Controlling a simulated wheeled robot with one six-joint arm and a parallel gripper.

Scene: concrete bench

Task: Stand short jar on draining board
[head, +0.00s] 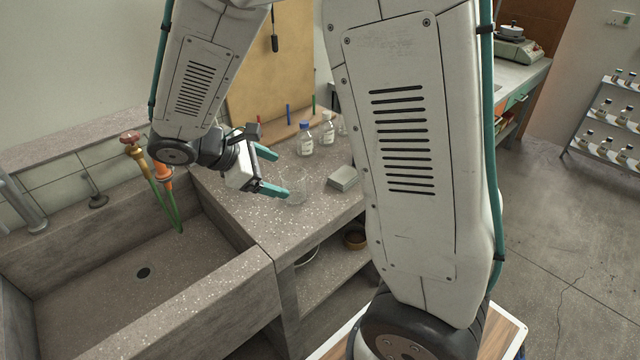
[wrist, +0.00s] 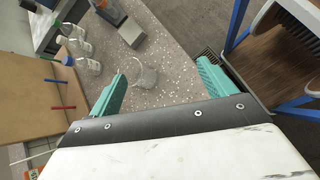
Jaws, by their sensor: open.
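The short jar is a clear, empty-looking glass jar (head: 297,188) standing upright on the speckled stone top (head: 245,208) to the right of the sink. It also shows in the wrist view (wrist: 145,75). My gripper (head: 282,175) has teal fingers and is open, with nothing held. In the wrist view, the jar appears between the spread fingertips (wrist: 161,72), nearer the left finger. I cannot tell whether a finger touches it. No separate draining board is clear; the stone top beside the sink may be it.
A deep sink (head: 205,245) lies left of the top, with a red-handled tap (head: 130,138) behind. A blue-capped bottle (head: 304,140), another bottle (head: 327,130) and a grey box (head: 343,178) stand near the jar. A wooden board (head: 270,75) leans behind. The front strip of the top is clear.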

